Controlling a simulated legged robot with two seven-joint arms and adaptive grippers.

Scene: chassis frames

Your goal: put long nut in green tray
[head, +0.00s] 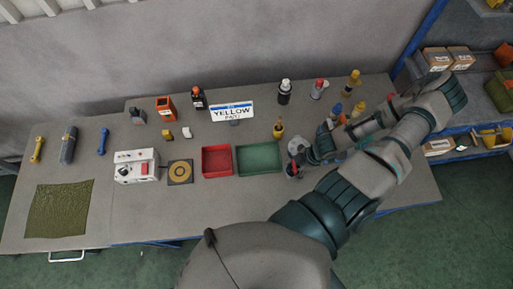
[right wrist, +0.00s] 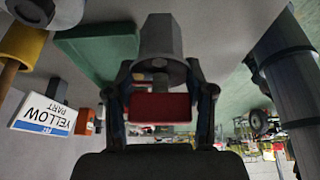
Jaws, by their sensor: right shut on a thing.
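My right gripper (head: 293,168) is just right of the green tray (head: 258,172) in the head view. In the right wrist view my right gripper (right wrist: 160,85) is shut on a grey, hexagonal long nut (right wrist: 160,38), whose end with a round hole faces the camera. A red block-shaped part (right wrist: 160,107) shows between the fingers; I cannot tell whether it belongs to the nut. The green tray also shows in the right wrist view (right wrist: 100,48), beside the nut. The tray looks empty in the head view. My left gripper is not in view.
A red tray (head: 217,175) stands left of the green one. Several bottles line the back of the bench. A white box (head: 136,167) and a green mat (head: 58,209) are at left.

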